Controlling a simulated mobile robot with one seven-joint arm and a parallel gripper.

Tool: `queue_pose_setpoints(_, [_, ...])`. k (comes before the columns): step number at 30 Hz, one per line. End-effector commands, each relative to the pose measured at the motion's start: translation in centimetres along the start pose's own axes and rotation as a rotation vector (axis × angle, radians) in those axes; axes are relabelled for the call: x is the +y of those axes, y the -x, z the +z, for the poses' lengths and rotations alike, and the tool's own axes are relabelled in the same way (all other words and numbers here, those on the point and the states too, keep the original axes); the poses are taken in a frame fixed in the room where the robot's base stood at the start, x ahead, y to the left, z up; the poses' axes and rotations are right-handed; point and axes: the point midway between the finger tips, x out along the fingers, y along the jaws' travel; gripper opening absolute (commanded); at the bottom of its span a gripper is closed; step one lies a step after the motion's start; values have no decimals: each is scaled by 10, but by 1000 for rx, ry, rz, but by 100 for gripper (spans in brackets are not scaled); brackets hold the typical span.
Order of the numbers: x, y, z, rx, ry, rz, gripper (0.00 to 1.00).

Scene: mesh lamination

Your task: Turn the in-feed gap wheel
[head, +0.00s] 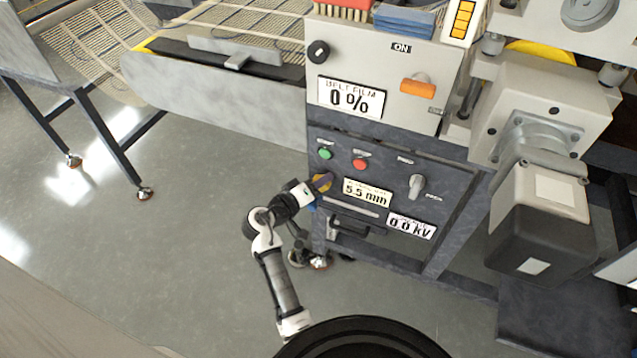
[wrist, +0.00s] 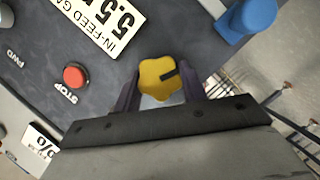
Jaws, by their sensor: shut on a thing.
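The in-feed gap wheel is a yellow lobed knob (wrist: 161,78) with a dark mark, on the dark panel of the machine. In the wrist view my gripper (wrist: 160,92) has its two dark fingers on either side of the wheel, shut on it. In the head view the wheel (head: 322,181) is partly hidden by my gripper (head: 313,190) at the panel's left edge. The in-feed gap label (head: 367,192) beside it reads 5.5 mm; it is partly cut off in the wrist view (wrist: 105,22).
A red stop button (head: 360,163) and a green button (head: 325,153) sit above the wheel. A grey selector (head: 416,186) and a 0.0 kV label (head: 411,226) are to the right. A blue part (wrist: 250,18) is close to the gripper. Open floor (head: 200,220) lies left.

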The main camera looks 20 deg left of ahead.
Motion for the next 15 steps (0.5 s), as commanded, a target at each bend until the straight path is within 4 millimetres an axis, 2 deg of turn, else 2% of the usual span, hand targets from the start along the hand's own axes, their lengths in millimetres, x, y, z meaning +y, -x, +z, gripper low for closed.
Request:
queue_pose_setpoints(5, [-1,0,0,-1,1,-1,19])
queue_pose_setpoints(6, [-1,0,0,-1,1,-1,44])
queue_pose_setpoints(11, [0,0,0,0,0,-1,63])
queue_pose_setpoints(15, [0,0,0,0,-1,-1,63])
